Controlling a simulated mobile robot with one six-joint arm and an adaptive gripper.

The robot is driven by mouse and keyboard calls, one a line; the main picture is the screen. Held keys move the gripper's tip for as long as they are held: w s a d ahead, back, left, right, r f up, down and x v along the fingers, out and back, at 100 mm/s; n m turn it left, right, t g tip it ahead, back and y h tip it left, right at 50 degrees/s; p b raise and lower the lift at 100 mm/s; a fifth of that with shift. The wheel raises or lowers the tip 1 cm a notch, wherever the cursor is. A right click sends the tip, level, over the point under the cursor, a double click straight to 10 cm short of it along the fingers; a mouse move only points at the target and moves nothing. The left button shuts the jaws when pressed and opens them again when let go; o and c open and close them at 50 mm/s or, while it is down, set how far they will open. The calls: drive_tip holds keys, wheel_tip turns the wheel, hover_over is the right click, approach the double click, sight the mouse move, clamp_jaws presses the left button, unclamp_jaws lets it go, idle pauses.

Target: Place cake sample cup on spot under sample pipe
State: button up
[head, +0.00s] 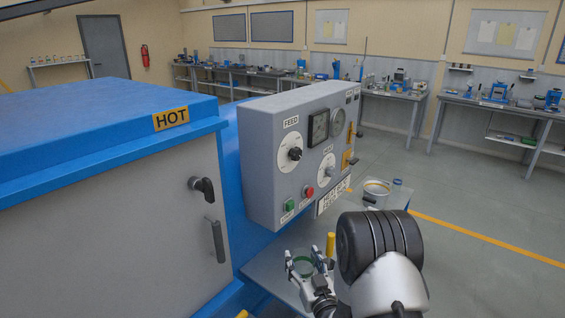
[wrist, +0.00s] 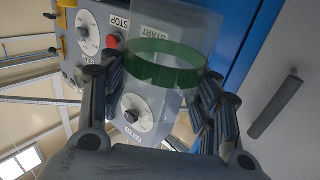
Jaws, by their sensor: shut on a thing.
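The cake sample cup is clear with a green band (wrist: 165,65). My gripper (wrist: 158,88) is shut on it, with fingers at both sides in the wrist view. In the head view my gripper (head: 305,262) holds the cup (head: 303,268) low, in front of the grey control box and above a grey table surface. The cup's bottom is partly hidden by the fingers. I cannot make out the sample pipe or the spot under it in either view.
The grey control box (head: 290,140) with dials and buttons hangs close by. The blue HOT cabinet (head: 110,130) with a door handle stands at left. A grey table (head: 262,275) lies below, with a round pan (head: 377,188) farther back. A yellow cylinder (head: 330,245) stands beside my gripper.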

drive_tip(key=s+d+r+m+h, duration=0.1)
drive_tip(key=s+d+r+h, duration=0.1)
drive_tip(key=d+r, duration=0.2)
drive_tip(key=s+d+r+m+h, duration=0.2)
drive_tip(key=d+r+h, duration=0.1)
drive_tip(key=r, duration=0.6)
drive_tip(key=shift+s+d+r+t, duration=0.25)
drive_tip(key=shift+d+r+t, duration=0.05)
drive_tip(key=shift+d, duration=0.35)
